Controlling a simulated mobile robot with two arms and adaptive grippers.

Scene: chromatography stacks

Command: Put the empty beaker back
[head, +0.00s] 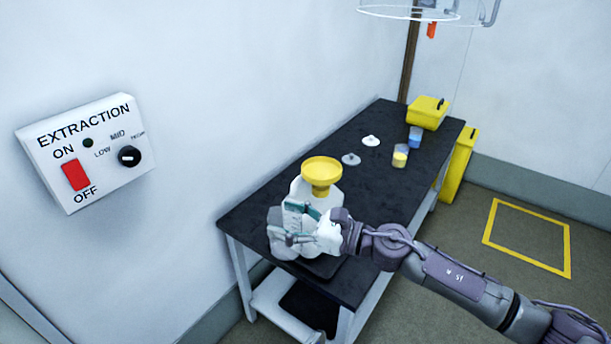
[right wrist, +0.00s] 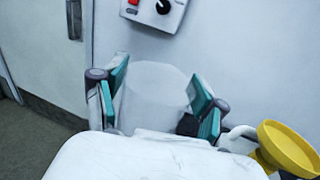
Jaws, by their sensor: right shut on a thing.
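My right gripper (head: 298,217) is at the near end of the dark table (head: 330,185). In the right wrist view its teal-padded fingers (right wrist: 158,100) stand on both sides of a pale, translucent beaker (right wrist: 156,88), shut on it. The beaker looks empty and upright. In the head view the gripper mostly hides it, and I cannot tell whether it touches the table. Just behind the gripper is a white container (head: 328,196) with a yellow funnel (head: 321,170) on top; the funnel also shows at the right of the wrist view (right wrist: 287,147). My left gripper is not in view.
Farther along the table stand a beaker with yellow contents (head: 400,157), one with blue contents (head: 415,138), and two small pale discs (head: 371,141). A yellow box (head: 427,112) is at the far end. The extraction switch panel (head: 88,150) is on the left wall.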

